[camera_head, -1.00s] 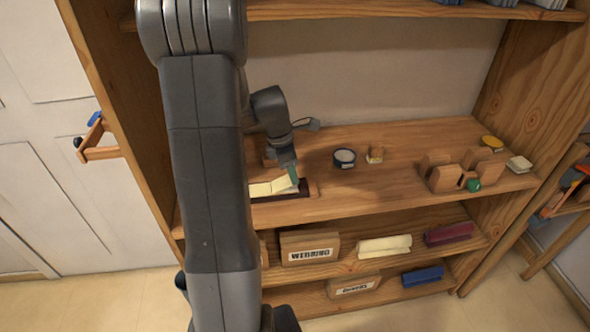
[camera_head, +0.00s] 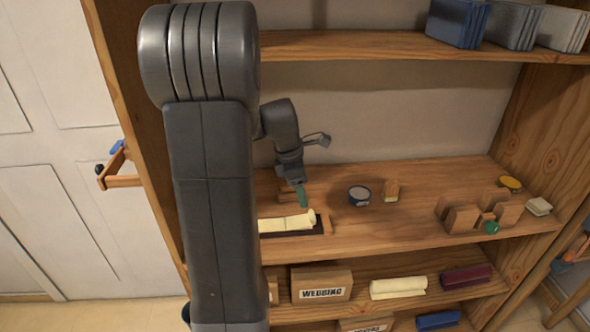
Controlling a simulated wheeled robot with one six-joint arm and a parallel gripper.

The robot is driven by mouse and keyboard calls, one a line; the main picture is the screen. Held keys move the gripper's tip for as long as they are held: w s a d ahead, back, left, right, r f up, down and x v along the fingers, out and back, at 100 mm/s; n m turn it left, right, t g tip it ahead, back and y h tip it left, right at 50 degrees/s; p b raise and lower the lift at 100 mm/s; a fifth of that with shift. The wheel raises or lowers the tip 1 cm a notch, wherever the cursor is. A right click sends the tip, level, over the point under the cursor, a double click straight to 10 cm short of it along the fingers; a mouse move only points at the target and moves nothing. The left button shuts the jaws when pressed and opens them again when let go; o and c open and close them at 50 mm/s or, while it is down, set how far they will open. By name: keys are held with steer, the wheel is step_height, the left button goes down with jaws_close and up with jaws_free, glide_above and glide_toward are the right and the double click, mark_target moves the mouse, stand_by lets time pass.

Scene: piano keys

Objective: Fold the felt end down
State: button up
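A strip of cream felt (camera_head: 284,223) lies on a dark base (camera_head: 317,228) on the middle shelf, partly hidden behind my arm. Its right end looks curled or folded, with a raised edge near the right of the base. My gripper (camera_head: 303,196) hangs just above and behind that right end, with a green piece at its tip. A small gap seems to show between the green tip and the felt. The fingers are too small and too hidden to tell whether they are open or shut.
A round dark-rimmed tin (camera_head: 359,195) and a small wooden block (camera_head: 391,190) stand to the right. Wooden blocks with a green ball (camera_head: 491,227) stand farther right. A wooden upright (camera_head: 133,150) bounds the left, and an upper shelf (camera_head: 385,46) runs above. The shelf between is clear.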

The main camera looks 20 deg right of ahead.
steer(key=d+v, duration=0.2)
steer(key=v, duration=0.5)
glide_above(310, 214)
steer(key=w+a, duration=0.1)
steer(key=a, duration=0.3)
steer(key=shift+a+r, duration=0.2)
steer(key=shift+r, duration=0.1)
steer(key=shift+f, duration=0.1)
steer(key=x, duration=1.4)
steer(key=shift+d+f+b, duration=0.3)
steer(key=shift+b, duration=0.05)
steer(key=shift+s+d, duration=0.1)
steer(key=shift+d, duration=0.1)
